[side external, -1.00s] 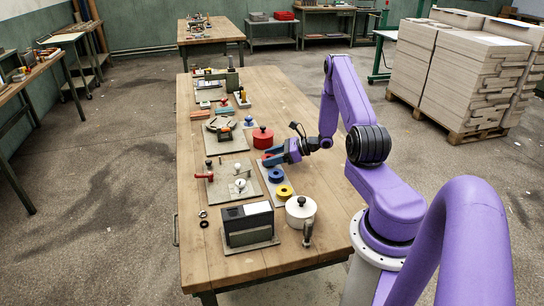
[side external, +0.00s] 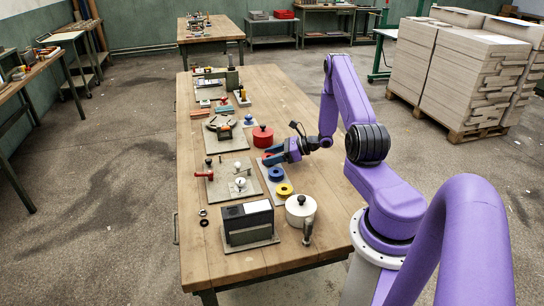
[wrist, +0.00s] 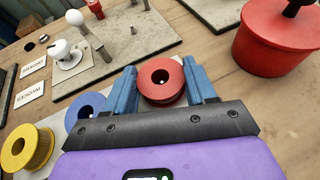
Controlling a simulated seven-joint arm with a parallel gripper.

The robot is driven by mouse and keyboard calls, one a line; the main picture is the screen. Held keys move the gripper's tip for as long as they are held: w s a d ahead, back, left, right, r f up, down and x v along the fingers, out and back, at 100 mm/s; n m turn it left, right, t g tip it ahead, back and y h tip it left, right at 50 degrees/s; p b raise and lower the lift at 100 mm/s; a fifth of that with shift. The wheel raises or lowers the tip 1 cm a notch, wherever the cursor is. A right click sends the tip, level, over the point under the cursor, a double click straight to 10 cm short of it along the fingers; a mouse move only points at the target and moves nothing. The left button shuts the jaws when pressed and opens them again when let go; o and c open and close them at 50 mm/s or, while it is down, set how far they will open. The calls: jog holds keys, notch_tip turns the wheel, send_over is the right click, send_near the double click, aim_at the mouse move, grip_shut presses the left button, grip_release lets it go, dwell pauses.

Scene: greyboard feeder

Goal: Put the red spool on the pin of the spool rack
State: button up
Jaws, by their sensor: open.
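The red spool (wrist: 162,77) stands on a pale strip (wrist: 113,110), its hole facing up. My open gripper (wrist: 160,92) is low over it, with one blue finger on each side of the spool. Whether the fingers touch it I cannot tell. In the side view my gripper (side external: 270,157) is at the far end of the strip and largely hides the spool. A grey board (wrist: 98,72) beside the strip carries a thin upright pin (wrist: 132,27), a white knobbed part (wrist: 65,52) and a red-handled part (wrist: 95,8). I cannot tell for certain which pin is the rack's.
A blue spool (side external: 276,174) and a yellow spool (side external: 284,190) share the strip. A large red lidded pot (side external: 263,137) stands close behind my gripper. A white pot (side external: 300,210) and a dark box (side external: 248,224) stand at the near end. Bare wood lies right of the strip.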

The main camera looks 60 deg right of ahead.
jog(key=o, duration=1.1)
jog(key=v, duration=1.7)
jog(key=shift+s+r, duration=0.2)
